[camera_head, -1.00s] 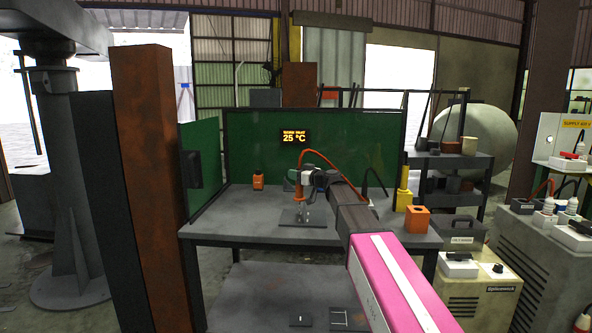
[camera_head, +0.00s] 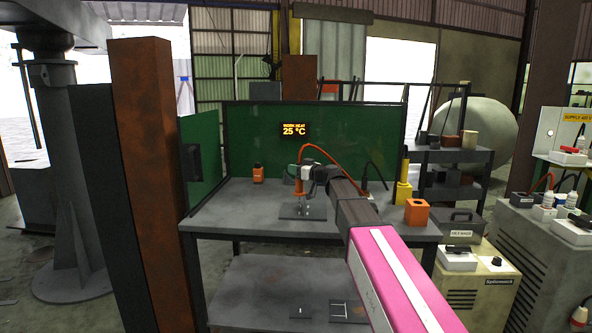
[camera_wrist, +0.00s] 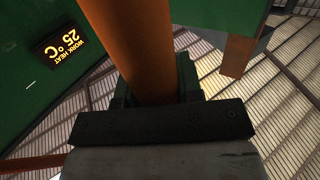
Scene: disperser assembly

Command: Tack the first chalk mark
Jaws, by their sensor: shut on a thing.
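My gripper (camera_head: 301,175) is shut on an orange torch (camera_head: 299,188) and holds it about upright over the dark plate (camera_head: 288,213) on the workbench. An orange-red cable (camera_head: 328,158) arcs from the torch back over my arm. The torch's lower end is close above the plate; I cannot tell whether it touches anything. In the wrist view the torch (camera_wrist: 133,40) rises between the dark jaws. The chalk marks are too small to make out.
Green screens (camera_head: 340,140) stand behind and left of the workbench (camera_head: 225,215). An orange bottle (camera_head: 258,174) stands at its back left. The display (camera_head: 294,130) reads 25 °C.

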